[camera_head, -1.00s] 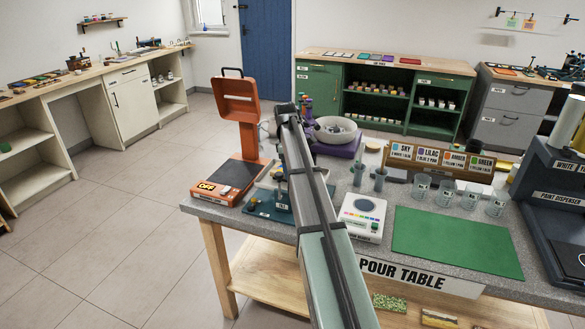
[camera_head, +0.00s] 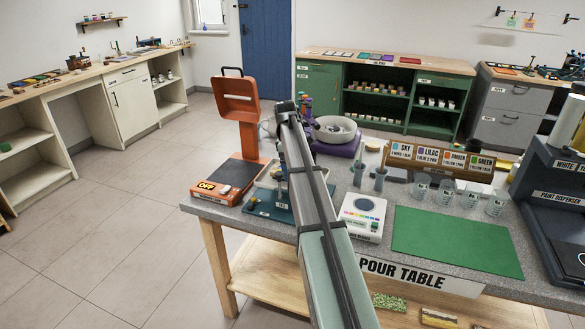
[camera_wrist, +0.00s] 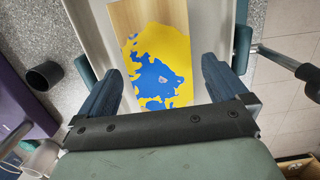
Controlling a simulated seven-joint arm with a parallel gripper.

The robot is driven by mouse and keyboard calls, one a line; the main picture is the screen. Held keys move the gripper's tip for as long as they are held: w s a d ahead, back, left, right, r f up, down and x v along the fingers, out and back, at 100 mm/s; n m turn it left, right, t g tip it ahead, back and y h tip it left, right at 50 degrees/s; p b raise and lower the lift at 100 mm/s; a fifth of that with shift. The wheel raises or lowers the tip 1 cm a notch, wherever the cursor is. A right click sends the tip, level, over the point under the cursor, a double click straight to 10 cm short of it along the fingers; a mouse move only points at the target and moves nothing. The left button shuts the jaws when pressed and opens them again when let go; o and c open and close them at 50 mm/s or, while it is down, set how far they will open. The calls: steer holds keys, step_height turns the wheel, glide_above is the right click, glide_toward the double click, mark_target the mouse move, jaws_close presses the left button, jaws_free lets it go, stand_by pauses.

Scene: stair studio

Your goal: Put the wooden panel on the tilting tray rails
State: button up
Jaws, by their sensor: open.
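The wooden panel (camera_wrist: 150,20) lies below my gripper in the wrist view. Its far end is bare wood and its nearer part is covered in yellow and blue paint. It lies over a pale tray (camera_wrist: 213,28), with the tray's surface showing on both sides. Contact with rails cannot be made out. My gripper (camera_wrist: 157,64) is open, with one dark blue finger on each side of the panel and visible gaps between.
On the pour table (camera_head: 365,160), an orange machine (camera_head: 239,150) stands left of the tray stand. A white scale (camera_head: 363,215), a green mat (camera_head: 455,240), and several clear cups (camera_head: 446,193) are to the right. A dark cup (camera_wrist: 44,76) is left of my gripper.

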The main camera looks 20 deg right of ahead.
step_height(320, 180, up, 12)
steer(key=w+a, duration=0.1)
steer(key=shift+f, duration=0.2)
stand_by(0.5)
